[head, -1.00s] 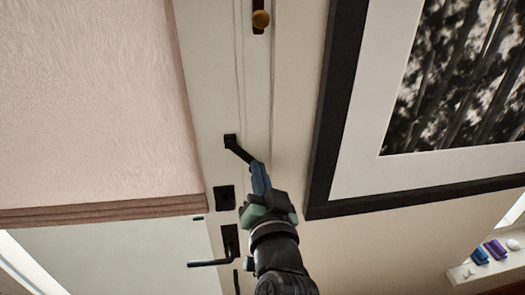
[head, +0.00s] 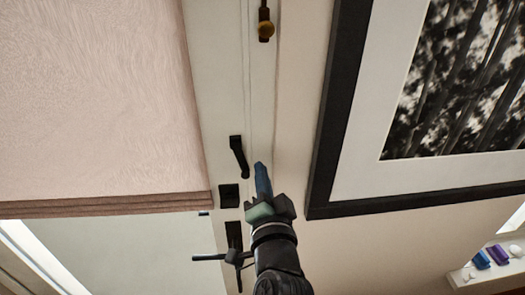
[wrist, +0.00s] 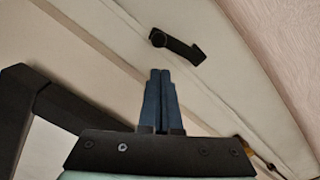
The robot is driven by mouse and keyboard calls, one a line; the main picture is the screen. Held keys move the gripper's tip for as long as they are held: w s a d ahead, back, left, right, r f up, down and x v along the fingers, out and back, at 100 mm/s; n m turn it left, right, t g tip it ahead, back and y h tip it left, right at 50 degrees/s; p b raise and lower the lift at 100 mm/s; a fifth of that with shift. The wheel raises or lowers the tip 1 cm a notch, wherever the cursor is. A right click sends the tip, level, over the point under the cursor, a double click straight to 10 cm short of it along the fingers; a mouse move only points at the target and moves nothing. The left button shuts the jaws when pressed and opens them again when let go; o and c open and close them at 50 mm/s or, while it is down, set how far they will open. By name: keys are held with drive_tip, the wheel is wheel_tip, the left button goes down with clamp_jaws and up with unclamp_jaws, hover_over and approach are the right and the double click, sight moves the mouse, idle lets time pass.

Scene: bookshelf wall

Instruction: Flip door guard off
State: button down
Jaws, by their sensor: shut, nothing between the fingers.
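The door guard is a short black bar (head: 239,157) on the pale door stile, right of the pink shade. In the head view it hangs down from its upper mount, slightly slanted right, lying over the door side. In the wrist view the guard (wrist: 180,46) shows whole, beyond and a little right of my fingertips. My gripper (head: 262,168) is just right of the guard's lower end, its blue fingers pointing up. The fingers (wrist: 160,75) are shut together with nothing between them, and a gap shows between them and the guard in the wrist view.
A black square lock plate (head: 229,195) and a lever handle (head: 210,258) sit below the guard; my wrist is close to the handle. A black-framed picture (head: 325,130) hangs to the right.

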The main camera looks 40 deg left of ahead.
drive_tip(key=b+v, duration=0.4)
drive_tip(key=v, duration=0.6)
drive_tip(key=shift+w+d+r, duration=0.2)
drive_tip(key=shift+d+r, duration=0.2)
drive_tip(key=shift+d, duration=0.15)
drive_tip(key=shift+a, duration=0.1)
drive_tip(key=shift+w, duration=0.1)
